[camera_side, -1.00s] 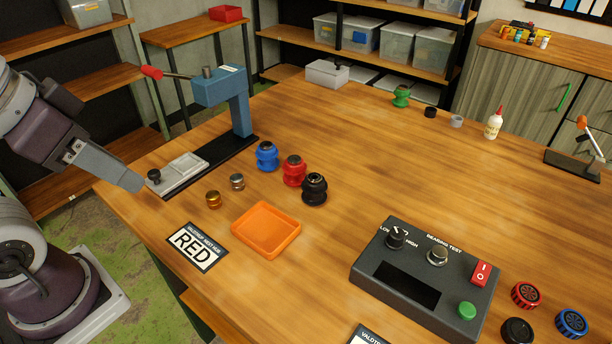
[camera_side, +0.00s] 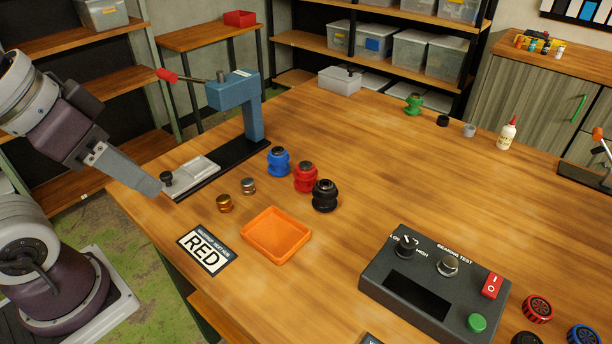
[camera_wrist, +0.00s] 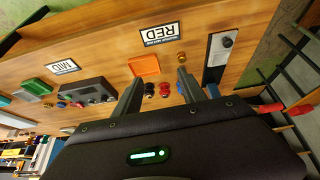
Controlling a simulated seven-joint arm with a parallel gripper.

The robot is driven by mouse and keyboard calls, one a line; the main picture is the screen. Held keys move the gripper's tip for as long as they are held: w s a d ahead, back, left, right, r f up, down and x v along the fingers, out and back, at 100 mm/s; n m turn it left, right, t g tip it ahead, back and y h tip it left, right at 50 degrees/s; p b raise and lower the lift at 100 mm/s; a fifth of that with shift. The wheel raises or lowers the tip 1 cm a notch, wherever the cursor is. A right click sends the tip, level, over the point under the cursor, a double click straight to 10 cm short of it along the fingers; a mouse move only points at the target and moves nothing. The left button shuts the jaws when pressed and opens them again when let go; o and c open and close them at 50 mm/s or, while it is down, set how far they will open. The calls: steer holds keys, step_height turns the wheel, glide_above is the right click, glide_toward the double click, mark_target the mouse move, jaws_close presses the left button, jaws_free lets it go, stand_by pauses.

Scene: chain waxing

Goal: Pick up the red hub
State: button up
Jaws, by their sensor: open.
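The red hub (camera_side: 306,177) stands upright on the wooden table, between a blue hub (camera_side: 279,161) and a black hub (camera_side: 325,195). My gripper (camera_side: 156,188) is at the table's left edge in the side view, well left of the hubs and touching none. In the wrist view its two fingers are apart with nothing held between them (camera_wrist: 159,77). The red hub also shows there (camera_wrist: 165,88), small and between the fingers in the picture, but farther off. A card reading RED (camera_side: 208,250) lies near the table's front edge.
Two small metal parts (camera_side: 224,203) and an orange tray (camera_side: 276,235) lie in front. A bearing tester (camera_side: 430,295) is at the right. The table's middle is clear.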

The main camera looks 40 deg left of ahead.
steer(key=w+d+f+n+g+h, duration=0.1)
steer(key=w+d+n+g+h, duration=0.2)
steer(key=w+d+n, duration=0.1)
steer(key=n+t+h, duration=0.2)
steer(key=n+h, duration=0.5)
steer(key=n, duration=0.8)
glide_above(302, 165)
steer(key=s, duration=0.7)
step_height(302, 165, down, 7)
steer(key=w+a+f+n, duration=0.1)
steer(key=f+n, duration=0.1)
steer(key=w+a+f+n+t, duration=0.1)
steer(key=w+a+f, duration=0.1)
steer(key=w+a+f+n+t, duration=0.1)
steer(key=f+n, duration=0.1)
steer(key=shift+w+a+n, duration=0.2)
steer(key=shift+w+n, duration=0.05)
steer(key=shift+n, duration=0.05)
steer(key=x, duration=0.6)
steer(key=shift+w+d+f, duration=0.15)
steer(key=shift+d+f, duration=0.1)
steer(key=shift+f, duration=0.05)
jaws_close()
